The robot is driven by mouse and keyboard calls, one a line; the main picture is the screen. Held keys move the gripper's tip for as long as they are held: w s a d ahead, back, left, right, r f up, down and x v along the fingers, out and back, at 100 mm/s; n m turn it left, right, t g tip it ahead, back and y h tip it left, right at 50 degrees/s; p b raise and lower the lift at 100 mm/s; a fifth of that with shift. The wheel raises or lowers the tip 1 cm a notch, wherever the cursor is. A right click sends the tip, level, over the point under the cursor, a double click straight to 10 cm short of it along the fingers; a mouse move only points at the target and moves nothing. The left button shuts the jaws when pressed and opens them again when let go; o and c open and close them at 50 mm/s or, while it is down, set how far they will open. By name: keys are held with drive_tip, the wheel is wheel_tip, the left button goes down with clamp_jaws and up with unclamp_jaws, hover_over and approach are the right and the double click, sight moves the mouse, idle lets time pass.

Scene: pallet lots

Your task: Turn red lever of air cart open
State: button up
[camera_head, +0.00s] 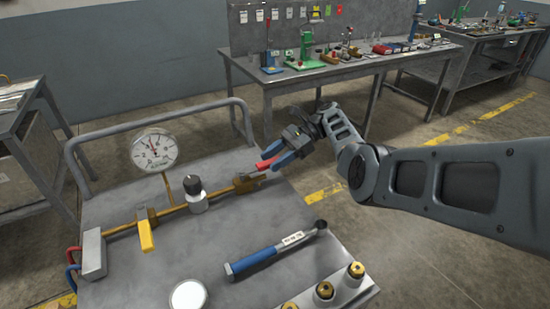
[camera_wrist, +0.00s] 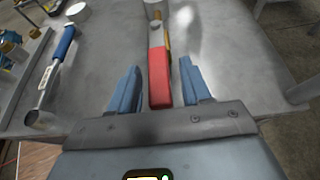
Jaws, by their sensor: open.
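The red lever (camera_head: 265,164) is at the right end of the brass pipe on the air cart (camera_head: 250,225). In the wrist view the red lever (camera_wrist: 159,77) lies lengthwise between the two blue fingers of my gripper (camera_wrist: 157,88). The fingers are apart, with a gap on each side of the lever. In the head view my gripper (camera_head: 277,156) is at the lever's right end. The valve body (camera_head: 247,182) at the lever's base is brass-coloured.
A yellow lever (camera_head: 146,235), a dial gauge (camera_head: 154,150) and a black-topped regulator (camera_head: 195,190) sit along the pipe. A blue-handled torque wrench (camera_head: 255,260) and a round white lid (camera_head: 188,296) lie in front. The cart's rail (camera_head: 160,115) runs behind.

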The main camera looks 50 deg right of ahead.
drive_tip(key=shift+b+v, duration=0.35)
drive_tip(key=shift+v, duration=3.55)
